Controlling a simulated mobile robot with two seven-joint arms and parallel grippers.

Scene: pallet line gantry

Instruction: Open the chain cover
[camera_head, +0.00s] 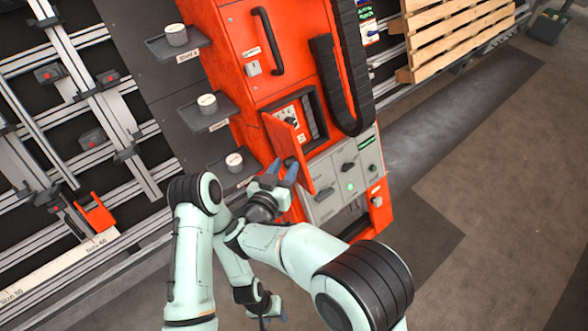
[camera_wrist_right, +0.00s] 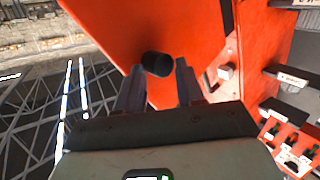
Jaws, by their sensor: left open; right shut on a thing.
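The orange cover panel (camera_head: 281,136) stands swung out from the orange cabinet, with the opening behind it partly exposed. My right gripper (camera_head: 278,172) is at the panel's lower part in the head view. In the right wrist view a dark round knob (camera_wrist_right: 157,64) on an orange panel (camera_wrist_right: 150,25) lies between the two fingers of my right gripper (camera_wrist_right: 158,85), which is shut on it. The knob is hidden by the gripper in the head view. My left gripper (camera_head: 267,312) is open and empty, low in the head view, away from the cabinet.
The orange cabinet (camera_head: 222,28) has a black handle (camera_head: 278,42) and a thick black cable chain (camera_head: 335,85). A grey control panel (camera_head: 348,168) sits below. Small shelves with round items (camera_head: 207,104) line its left side. Open floor (camera_head: 500,180) lies to the right.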

